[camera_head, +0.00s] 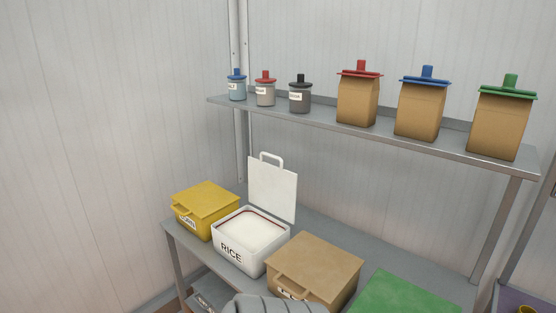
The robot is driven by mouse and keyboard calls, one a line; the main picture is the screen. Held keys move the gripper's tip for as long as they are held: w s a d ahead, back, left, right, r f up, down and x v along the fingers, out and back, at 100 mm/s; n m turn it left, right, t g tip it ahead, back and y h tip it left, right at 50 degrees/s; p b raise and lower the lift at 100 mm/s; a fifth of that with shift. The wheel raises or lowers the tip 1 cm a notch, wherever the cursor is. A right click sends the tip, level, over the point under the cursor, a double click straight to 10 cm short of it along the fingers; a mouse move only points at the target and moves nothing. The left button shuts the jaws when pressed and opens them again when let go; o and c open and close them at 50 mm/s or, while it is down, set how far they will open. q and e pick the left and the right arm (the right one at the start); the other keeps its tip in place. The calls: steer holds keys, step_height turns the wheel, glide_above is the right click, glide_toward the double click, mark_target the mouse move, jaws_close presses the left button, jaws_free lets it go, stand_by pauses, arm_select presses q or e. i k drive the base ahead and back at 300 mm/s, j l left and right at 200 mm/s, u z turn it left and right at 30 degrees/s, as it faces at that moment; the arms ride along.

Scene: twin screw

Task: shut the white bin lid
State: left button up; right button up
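The white bin (234,252), labelled RICE, stands on the grey lower shelf between a yellow bin and a brown bin. Its white lid (273,190) is open and stands upright at the back edge of the bin, with a loop handle (271,156) at its top. The bin's top shows a pale surface inside a thin dark reddish line. Neither of my grippers is in view.
The yellow bin (205,208) and brown bin (316,262) have their lids shut. A green lid (408,295) is at the bottom right. The upper shelf (463,150) overhangs behind, holding small jars and paper bags. A grey ribbed shape (268,304) shows at the bottom edge.

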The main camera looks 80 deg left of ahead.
mark_target(272, 189)
steer(key=u, duration=2.75)
